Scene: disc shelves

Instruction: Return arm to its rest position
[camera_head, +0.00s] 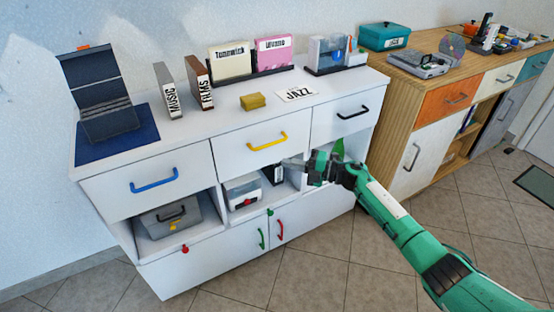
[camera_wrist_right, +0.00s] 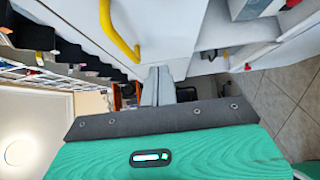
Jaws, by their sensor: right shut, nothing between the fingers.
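My right arm, green and black, comes in from the lower right in the head view. Its gripper (camera_head: 290,163) is in front of the white cabinet, just below the drawer with the yellow handle (camera_head: 267,142). The fingers (camera_wrist_right: 158,86) are together with nothing between them in the right wrist view. The yellow handle also shows there (camera_wrist_right: 119,32), to the upper left of the fingertips. I cannot tell the exact gap between the fingers and the cabinet front. My left gripper is not in view.
The white cabinet (camera_head: 180,140) has drawers with blue (camera_head: 154,181) and black (camera_head: 353,113) handles, all looking shut. Open cubbies below hold a grey case (camera_head: 171,217) and a white box (camera_head: 243,190). A wooden cabinet (camera_head: 440,88) stands at the right. The tiled floor (camera_head: 320,270) in front is free.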

